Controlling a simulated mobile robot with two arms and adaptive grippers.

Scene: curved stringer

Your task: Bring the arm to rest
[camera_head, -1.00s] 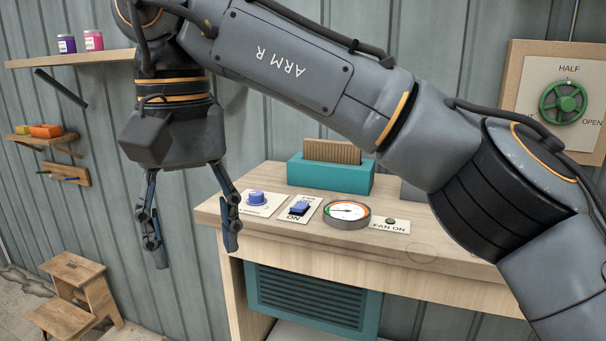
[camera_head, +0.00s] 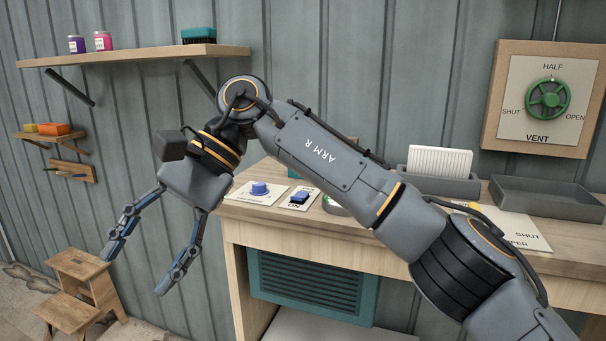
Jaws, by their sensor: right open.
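My right arm, marked ARM R, reaches in from the lower right across the wooden bench (camera_head: 270,236). My right gripper (camera_head: 134,271) hangs at its left end, to the left of the bench and in front of the grey wall. Its two fingers point down and left, spread apart with nothing between them. It touches nothing that I can see. My left gripper does not show.
On the bench are a blue knob (camera_head: 260,188), a blue switch (camera_head: 299,197) and grey trays (camera_head: 548,201). A vent panel (camera_head: 515,118) with a green handwheel (camera_head: 548,99) hangs at right. A shelf (camera_head: 140,56) and a step stool (camera_head: 72,300) are at left.

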